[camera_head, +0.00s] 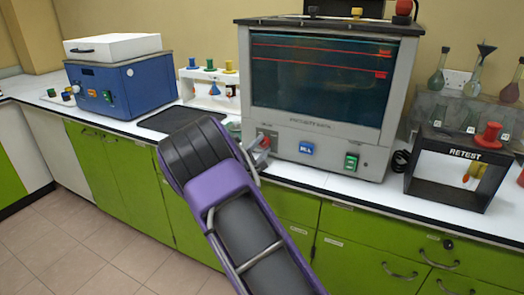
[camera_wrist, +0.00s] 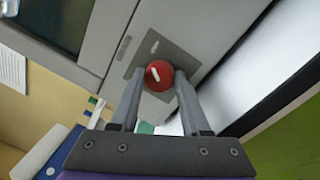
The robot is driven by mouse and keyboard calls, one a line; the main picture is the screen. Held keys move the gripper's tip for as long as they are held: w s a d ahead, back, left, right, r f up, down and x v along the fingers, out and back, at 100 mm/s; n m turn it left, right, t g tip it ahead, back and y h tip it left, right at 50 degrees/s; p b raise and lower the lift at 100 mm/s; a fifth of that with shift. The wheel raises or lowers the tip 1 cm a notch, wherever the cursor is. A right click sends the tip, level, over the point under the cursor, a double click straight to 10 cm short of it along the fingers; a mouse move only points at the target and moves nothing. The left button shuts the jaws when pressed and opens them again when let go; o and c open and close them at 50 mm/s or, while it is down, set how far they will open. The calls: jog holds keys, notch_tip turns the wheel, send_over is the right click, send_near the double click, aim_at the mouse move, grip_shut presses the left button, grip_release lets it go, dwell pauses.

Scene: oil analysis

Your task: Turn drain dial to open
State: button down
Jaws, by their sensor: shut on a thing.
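The drain dial (camera_wrist: 159,74) is a round red knob with a white mark, on a grey plate on the front of the viscosity bath (camera_head: 330,131). In the wrist view the two fingers of my gripper (camera_wrist: 160,80) stand on either side of the dial and are shut on it. The white mark lies at a slant across the knob face. In the head view my gripper (camera_head: 262,146) reaches the bath's lower left front, and the dial is mostly hidden there by the fingers and wrist.
A blue machine (camera_head: 122,93) with a white box on top stands at the left. A dark mat (camera_head: 168,120) lies beside my arm. A small bottle rack (camera_head: 207,88) stands behind it. A black RETEST stand (camera_head: 455,180) is at the right, with glass flasks behind.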

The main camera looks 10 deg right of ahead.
jog(key=shift+m, duration=0.9)
jog(key=shift+c, duration=1.9)
grip_release()
jog(key=shift+a, duration=0.15)
jog(key=v, duration=1.7)
jog(key=shift+a+p, duration=0.2)
jog(key=shift+p, duration=0.15)
